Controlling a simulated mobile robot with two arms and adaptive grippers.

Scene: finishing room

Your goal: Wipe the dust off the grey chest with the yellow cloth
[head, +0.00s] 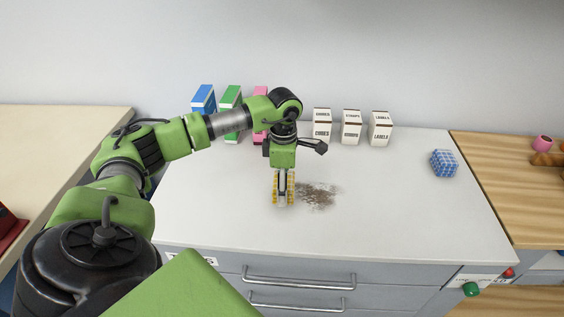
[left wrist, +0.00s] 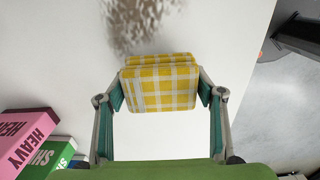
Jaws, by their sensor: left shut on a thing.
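The grey chest (head: 400,205) has a pale top and grey drawers with bar handles. A brown dust patch (head: 318,195) lies near the middle of its top; it also shows at the upper edge of the left wrist view (left wrist: 138,25). My left gripper (head: 284,200) points down just left of the dust. It is shut on the yellow checked cloth (left wrist: 160,88), which is folded between its fingers. I cannot tell whether the cloth touches the top. My right gripper is not in view.
Blue, green and pink boxes (head: 203,98) stand at the back left, partly behind my arm. Several white cartons (head: 351,127) stand at the back. A blue checked block (head: 444,163) sits at the right. The front and right of the top are mostly clear.

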